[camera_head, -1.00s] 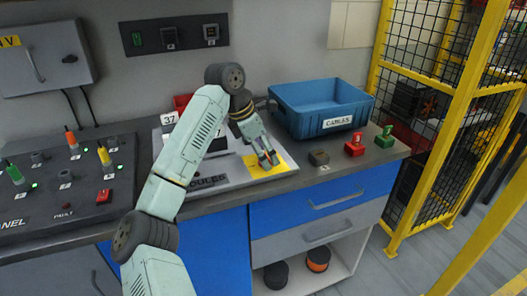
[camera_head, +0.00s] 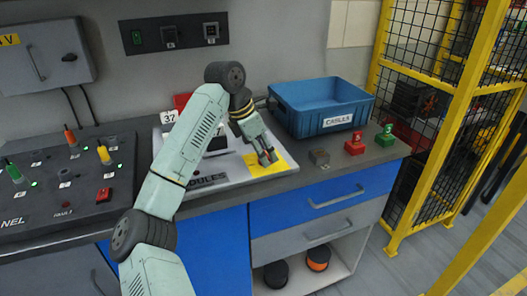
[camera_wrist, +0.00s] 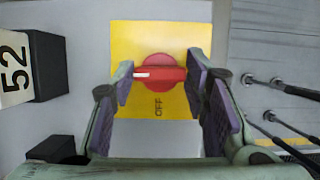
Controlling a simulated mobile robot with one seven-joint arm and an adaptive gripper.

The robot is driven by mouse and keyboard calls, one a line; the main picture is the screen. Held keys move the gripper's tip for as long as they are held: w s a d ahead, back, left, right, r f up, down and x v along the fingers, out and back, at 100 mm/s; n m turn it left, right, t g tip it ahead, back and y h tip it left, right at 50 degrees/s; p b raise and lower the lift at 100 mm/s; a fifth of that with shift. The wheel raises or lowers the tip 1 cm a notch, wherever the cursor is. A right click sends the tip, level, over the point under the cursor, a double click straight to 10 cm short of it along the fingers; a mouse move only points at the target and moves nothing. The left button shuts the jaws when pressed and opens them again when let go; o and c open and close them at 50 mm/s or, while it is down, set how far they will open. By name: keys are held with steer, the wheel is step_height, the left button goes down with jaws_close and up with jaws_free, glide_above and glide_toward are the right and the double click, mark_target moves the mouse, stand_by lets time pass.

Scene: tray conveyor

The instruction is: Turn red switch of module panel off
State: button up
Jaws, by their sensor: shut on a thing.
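The red switch (camera_wrist: 160,72) is a round knob with a bar handle on a yellow plate (camera_wrist: 130,40). Its handle lies crosswise in the wrist view, with a white mark at its left end. The word OFF is printed below the knob. My gripper (camera_wrist: 160,80) has one finger at each end of the handle and is shut on it. In the head view my gripper (camera_head: 268,158) is over the yellow plate (camera_head: 284,160) at the right end of the grey module panel (camera_head: 235,180). The switch itself is hidden by the fingers there.
A blue bin (camera_head: 310,122) labelled CABLES stands behind and to the right. Small grey (camera_head: 319,157), red (camera_head: 355,144) and green (camera_head: 385,136) pieces lie along the bench's right. A dark control panel (camera_head: 60,190) is at left. A black block marked 52 (camera_wrist: 48,65) is left in the wrist view.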

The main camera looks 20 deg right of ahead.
steer(key=shift+f, duration=0.1)
steer(key=n+b, duration=0.2)
steer(key=n+t+b, duration=0.1)
steer(key=n+b, duration=0.1)
steer(key=shift+s+f+t+y, duration=0.1)
steer(key=shift+t+y, duration=0.2)
steer(key=n+b, duration=0.2)
steer(key=n+t+b, duration=0.1)
steer(key=n, duration=0.1)
steer(key=shift+s+d+n+t+y+b, duration=0.1)
steer(key=shift+n+t+y+b, duration=0.2)
steer(key=shift+y+b, duration=0.1)
steer(key=n+b, duration=0.1)
steer(key=n, duration=0.1)
steer(key=n+t+y+b, duration=0.1)
steer(key=n+b, duration=0.1)
steer(key=shift+d+n+y, duration=0.1)
steer(key=shift+n+y, duration=0.2)
steer(key=shift+d+r+n+y+b, duration=0.1)
steer(key=shift+n+y+b, duration=0.45)
steer(key=shift+n, duration=0.55)
steer(key=shift+r+n+y+b, duration=0.1)
steer(key=shift+n+y+b, duration=0.4)
steer(key=shift+n, duration=0.6)
steer(key=o, duration=1.1)
steer(key=shift+o, duration=0.2)
